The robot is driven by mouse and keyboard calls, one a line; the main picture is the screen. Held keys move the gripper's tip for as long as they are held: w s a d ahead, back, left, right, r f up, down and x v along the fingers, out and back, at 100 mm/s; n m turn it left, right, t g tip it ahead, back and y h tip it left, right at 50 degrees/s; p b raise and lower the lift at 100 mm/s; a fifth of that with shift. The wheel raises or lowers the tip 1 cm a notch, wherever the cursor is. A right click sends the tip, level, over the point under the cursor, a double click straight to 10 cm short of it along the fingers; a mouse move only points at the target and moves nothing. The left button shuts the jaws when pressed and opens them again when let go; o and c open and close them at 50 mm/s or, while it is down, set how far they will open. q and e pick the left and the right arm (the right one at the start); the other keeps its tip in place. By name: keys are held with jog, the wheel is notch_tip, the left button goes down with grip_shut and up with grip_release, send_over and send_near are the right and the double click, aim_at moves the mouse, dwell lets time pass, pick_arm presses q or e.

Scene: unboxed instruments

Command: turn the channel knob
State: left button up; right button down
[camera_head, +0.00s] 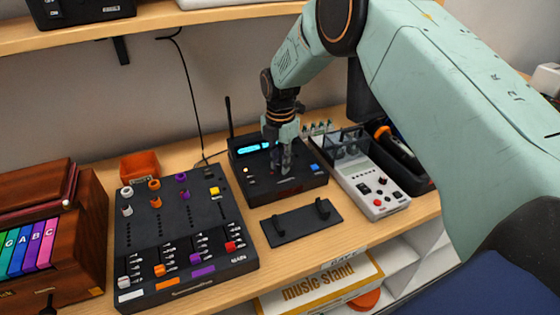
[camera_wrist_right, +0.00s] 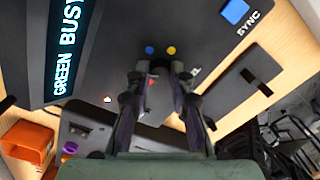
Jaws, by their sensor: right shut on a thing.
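The black radio-like unit (camera_head: 256,189) stands mid-table with a lit cyan display (camera_head: 255,148) and a blue button (camera_head: 314,168). In the right wrist view the display (camera_wrist_right: 68,40) reads "GREEN BUS", cut off, and the blue button (camera_wrist_right: 235,11) is marked SYNC. My right gripper (camera_head: 284,168) points down onto the unit's top. In the right wrist view my right gripper (camera_wrist_right: 161,72) has its fingertips closed around the dark channel knob (camera_wrist_right: 160,68), mostly hidden between them. In the head view the fingers hide the knob. My left gripper is out of view.
A black mixer (camera_head: 180,225) with several coloured knobs and faders stands at left. A grey instrument (camera_head: 368,185) stands close at right. A black stand plate (camera_head: 300,222) lies in front. An orange box (camera_head: 140,166) and an antenna (camera_head: 228,117) are behind.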

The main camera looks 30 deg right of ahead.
aim_at(280, 165)
jog(key=c, duration=1.5)
grip_release()
jog(key=shift+w+r, duration=0.2)
jog(key=o, duration=0.3)
jog(key=shift+s+f, duration=0.1)
jog(key=shift+s, duration=0.05)
notch_tip(280, 165, up, 12)
jog(key=shift+f, duration=0.1)
